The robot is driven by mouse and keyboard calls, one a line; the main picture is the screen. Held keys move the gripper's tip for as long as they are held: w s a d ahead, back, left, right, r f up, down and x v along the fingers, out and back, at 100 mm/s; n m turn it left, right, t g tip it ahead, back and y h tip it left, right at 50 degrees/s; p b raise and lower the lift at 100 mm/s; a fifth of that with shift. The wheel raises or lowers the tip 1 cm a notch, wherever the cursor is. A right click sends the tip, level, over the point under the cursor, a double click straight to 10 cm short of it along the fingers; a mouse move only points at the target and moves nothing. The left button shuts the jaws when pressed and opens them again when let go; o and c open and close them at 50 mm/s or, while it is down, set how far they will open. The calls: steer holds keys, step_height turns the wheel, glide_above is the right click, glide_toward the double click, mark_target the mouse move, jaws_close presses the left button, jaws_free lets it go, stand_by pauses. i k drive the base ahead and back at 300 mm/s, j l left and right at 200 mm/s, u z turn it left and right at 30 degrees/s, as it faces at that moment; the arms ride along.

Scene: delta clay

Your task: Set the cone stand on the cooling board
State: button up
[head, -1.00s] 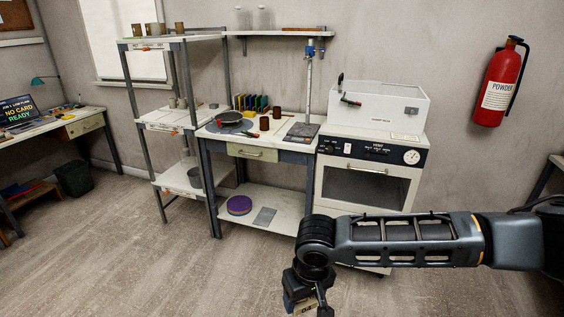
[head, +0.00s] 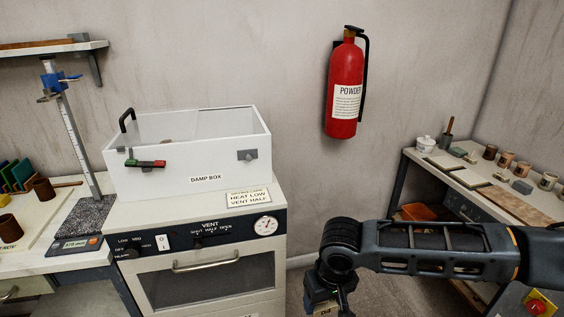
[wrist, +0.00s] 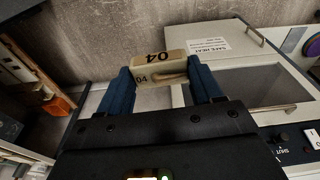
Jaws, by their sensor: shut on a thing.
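My gripper (wrist: 160,90) is shut on a tan block marked 04, which appears to be the cone stand (wrist: 160,69). The block sits between the two blue fingers in the wrist view. In the head view the gripper (head: 327,302) hangs low at the bottom edge, in front of the oven's right side, and only a sliver of the block shows. A long brown board (head: 513,207) lies on the right bench, with smaller pale slabs (head: 446,163) behind it. I cannot tell which of these is the cooling board.
The right bench (head: 483,192) also carries several cups (head: 507,160) and a lidded white jar (head: 425,143). The oven (head: 210,275) with the damp box (head: 200,177) on top stands left of my arm. A fire extinguisher (head: 345,85) hangs on the wall. Floor shows between oven and bench.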

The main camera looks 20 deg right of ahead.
mark_target(513, 209)
steer(key=i+z, duration=0.5)
steer(key=i+j+z, duration=0.25)
steer(key=i+z, duration=0.2)
steer(key=i, duration=0.15)
steer(key=i+j+z, duration=0.1)
steer(key=i+z, duration=0.15)
steer(key=z, duration=0.15)
steer(key=i+j+z, duration=0.2)
steer(key=z, duration=0.2)
steer(key=i+j+z, duration=0.6)
steer(key=j+z, duration=0.15)
steer(key=j, duration=0.15)
steer(key=i, duration=0.05)
